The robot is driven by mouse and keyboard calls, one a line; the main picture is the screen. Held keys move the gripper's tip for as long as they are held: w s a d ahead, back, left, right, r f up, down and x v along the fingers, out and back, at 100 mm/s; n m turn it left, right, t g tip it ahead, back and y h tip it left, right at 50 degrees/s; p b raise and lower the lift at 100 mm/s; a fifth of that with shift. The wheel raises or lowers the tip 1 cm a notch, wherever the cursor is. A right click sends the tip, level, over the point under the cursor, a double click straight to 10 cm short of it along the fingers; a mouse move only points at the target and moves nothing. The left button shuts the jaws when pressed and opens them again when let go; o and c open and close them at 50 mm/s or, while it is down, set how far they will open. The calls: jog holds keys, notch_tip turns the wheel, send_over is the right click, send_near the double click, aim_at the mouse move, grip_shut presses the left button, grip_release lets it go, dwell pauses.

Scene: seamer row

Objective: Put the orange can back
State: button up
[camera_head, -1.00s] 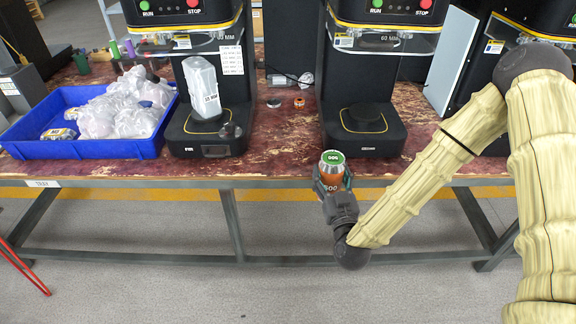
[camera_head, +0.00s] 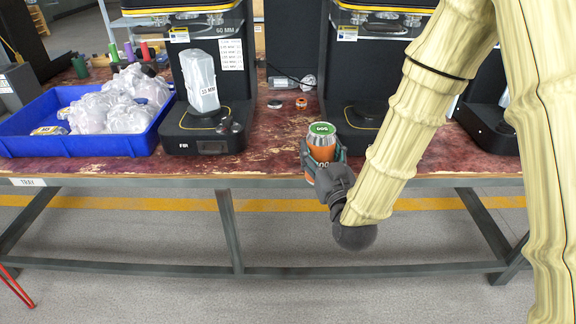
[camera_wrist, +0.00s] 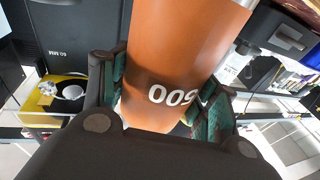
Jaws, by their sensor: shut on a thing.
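The orange can (camera_head: 321,143) has a green top marked 005 and is upright at the table's front edge in the head view. My gripper (camera_head: 322,165) is shut around the can's lower body. In the wrist view the can (camera_wrist: 180,65) fills the middle, with a white 005 on its side, between the dark green finger pads of my gripper (camera_wrist: 165,105). The can's far side is hidden. I cannot tell from the head view whether its base is over the table or just in front of it.
A blue tray (camera_head: 85,147) of wrapped cans stands at the left. A second seamer (camera_head: 345,110) stands behind the can, partly hidden by my arm. Small lids (camera_head: 301,102) lie between them. The table (camera_head: 262,165) is bare near its front.

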jog(key=shift+s+d+r+b, duration=0.1)
jog(key=shift+d+r+b, duration=0.1)
jog(key=shift+r+b, duration=0.4)
jog(key=shift+s+d+r+b, duration=0.1)
jog(key=shift+d+r+b, duration=0.1)
jog(key=shift+r+b, duration=0.35)
jog(key=shift+h, duration=0.3)
jog(key=shift+w+a+f+b, duration=0.4)
jog(key=shift+w+a+f, duration=0.45)
jog(key=shift+w+a, duration=1)
jog(key=shift+w+a+f+b, duration=0.45)
jog(key=shift+w+a+f, duration=0.5)
jog(key=shift+w, duration=1.6)
jog(key=shift+w+a+f+b, duration=0.4)
jog(key=shift+w+a+f, duration=0.3)
jog(key=shift+w+a, duration=1.25)
jog(key=shift+w+d+f, duration=0.1)
jog(key=shift+w+d, duration=0.15)
jog(key=shift+d, duration=0.05)
jog(key=o, duration=1.6)
